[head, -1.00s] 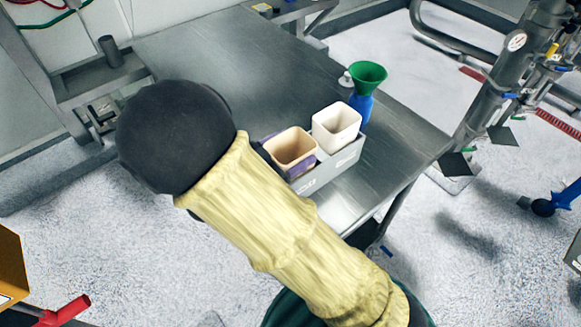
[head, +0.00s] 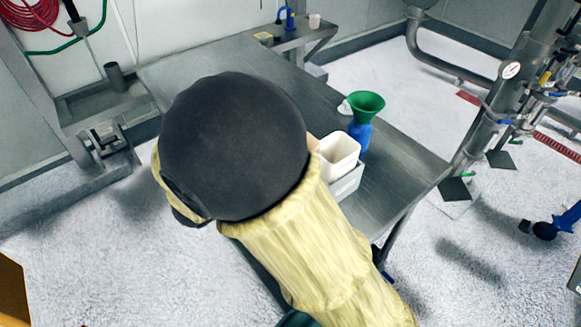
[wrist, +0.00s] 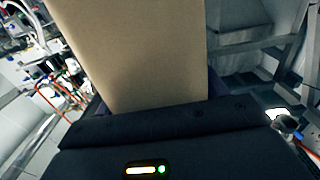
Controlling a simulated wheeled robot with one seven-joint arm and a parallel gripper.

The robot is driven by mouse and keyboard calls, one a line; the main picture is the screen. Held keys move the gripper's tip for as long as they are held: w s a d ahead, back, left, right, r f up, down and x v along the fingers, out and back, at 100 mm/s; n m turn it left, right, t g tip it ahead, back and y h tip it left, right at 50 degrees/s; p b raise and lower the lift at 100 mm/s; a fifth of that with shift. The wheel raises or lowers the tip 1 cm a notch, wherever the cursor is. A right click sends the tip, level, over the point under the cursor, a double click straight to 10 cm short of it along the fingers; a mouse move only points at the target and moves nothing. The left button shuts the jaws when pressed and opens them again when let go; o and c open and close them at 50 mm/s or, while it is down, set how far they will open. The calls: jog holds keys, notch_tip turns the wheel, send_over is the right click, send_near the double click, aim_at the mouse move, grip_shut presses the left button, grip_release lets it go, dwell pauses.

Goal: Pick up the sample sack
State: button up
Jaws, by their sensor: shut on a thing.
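A plain tan, flat-sided thing, which looks like the sample sack (wrist: 140,55), fills the upper middle of the wrist view. My dark gripper (wrist: 155,112) is shut on its near end. The sack's far end runs out of the picture, and the fingertips are not clearly seen. In the head view my black and cream arm covers the gripper and most or all of the sack.
On the steel table (head: 405,160), a white open container (head: 338,153) sits in a grey holder (head: 347,186), partly behind my arm. A blue bottle (head: 360,135) with a green funnel (head: 366,105) stands close behind. The table's right end is clear.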

notch_tip(320, 180, up, 9)
jog(key=shift+r+p, duration=0.15)
jog(key=shift+p, duration=0.25)
jog(key=shift+w, duration=0.1)
dwell(0.3)
